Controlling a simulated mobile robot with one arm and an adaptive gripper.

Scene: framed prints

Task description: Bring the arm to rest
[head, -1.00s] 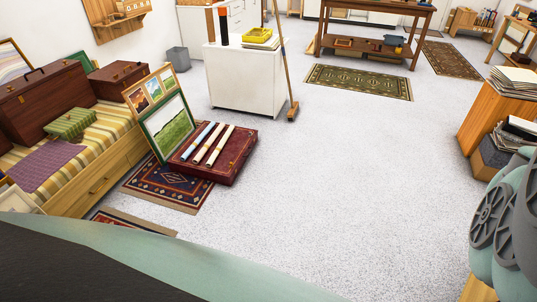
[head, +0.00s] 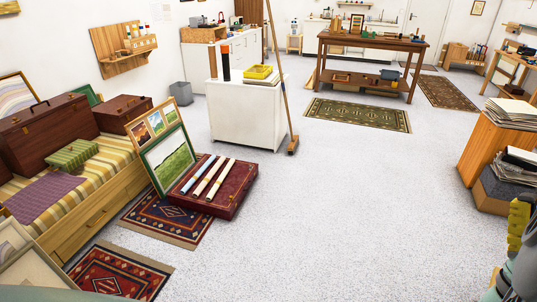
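Parts of my own arm (head: 522,272) show at the lower right edge, pale green and grey, cut off by the frame. My gripper's fingers cannot be made out, so I cannot see whether it is open or shut or holds anything. A yellow ridged piece (head: 517,222) stands just above these parts; I cannot tell what it belongs to. A pale green curved part of my body shows along the bottom left edge.
A green-framed landscape print (head: 168,160) leans by a dark red case (head: 232,194) bearing rolled tubes. A striped bench (head: 105,170) lines the left. A white cabinet (head: 245,120) and broom (head: 283,80) stand behind. A wooden cabinet (head: 490,150) stands right. The middle floor is clear.

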